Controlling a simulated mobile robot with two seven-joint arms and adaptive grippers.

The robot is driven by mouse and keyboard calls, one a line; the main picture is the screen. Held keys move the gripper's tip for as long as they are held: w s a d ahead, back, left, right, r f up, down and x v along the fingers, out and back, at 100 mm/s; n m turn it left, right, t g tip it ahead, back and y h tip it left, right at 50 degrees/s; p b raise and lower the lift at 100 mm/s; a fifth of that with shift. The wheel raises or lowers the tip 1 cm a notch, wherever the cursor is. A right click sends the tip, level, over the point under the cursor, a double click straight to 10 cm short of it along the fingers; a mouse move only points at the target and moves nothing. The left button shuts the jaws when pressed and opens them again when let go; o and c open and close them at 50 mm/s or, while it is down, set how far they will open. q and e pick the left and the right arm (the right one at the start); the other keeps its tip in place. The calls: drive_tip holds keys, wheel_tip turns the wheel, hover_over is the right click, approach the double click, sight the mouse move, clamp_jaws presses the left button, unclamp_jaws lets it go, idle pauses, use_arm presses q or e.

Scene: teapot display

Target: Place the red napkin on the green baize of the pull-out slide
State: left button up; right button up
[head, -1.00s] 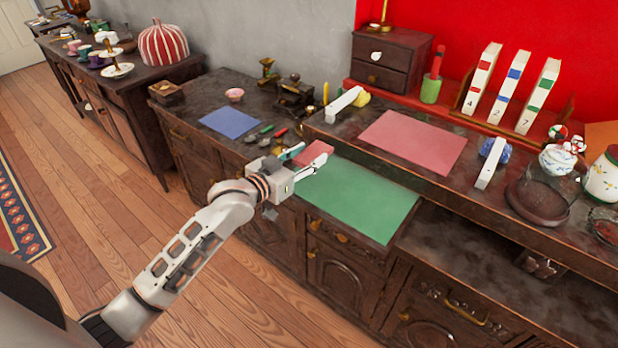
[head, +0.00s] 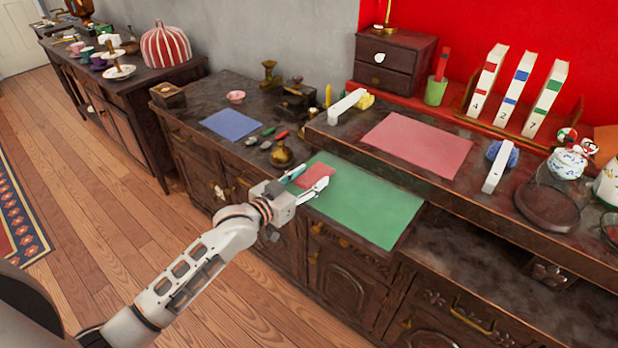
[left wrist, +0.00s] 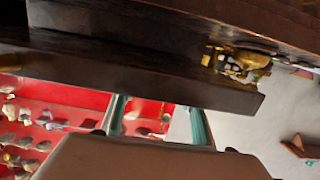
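The red napkin (head: 317,176) appears to lie flat on the left end of the green baize (head: 366,207), with green around its far and right sides. The baize covers the pull-out slide at the front of the dark cabinet. My left gripper (head: 306,183) is at the napkin's near left edge, its fingers spread apart on either side of it. Whether a finger touches the napkin, I cannot tell. The left wrist view shows the gripper's two greenish fingers (left wrist: 158,122) apart with nothing held between them. My right gripper is not in view.
A brass pot (head: 282,155) stands just behind the left gripper, near a blue mat (head: 231,124). A raised ledge with a pink mat (head: 417,144) and a white block (head: 500,166) runs behind the baize. The baize's right part is clear.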

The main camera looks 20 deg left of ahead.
use_arm(q)
drive_tip(key=shift+o, duration=1.1)
drive_tip(key=shift+r, duration=0.1)
drive_tip(key=p+v, duration=0.2)
drive_tip(key=v, duration=0.9)
drive_tip(key=s+d+f+g+y, duration=0.1)
drive_tip(key=s+d+f+g, duration=0.1)
drive_tip(key=s+f, duration=0.8)
drive_tip(key=s+d+f+g+y, duration=0.2)
drive_tip(key=s+f, duration=0.9)
drive_tip(key=s, duration=0.2)
drive_tip(key=shift+f+m, duration=0.25)
drive_tip(key=shift+m, duration=0.05)
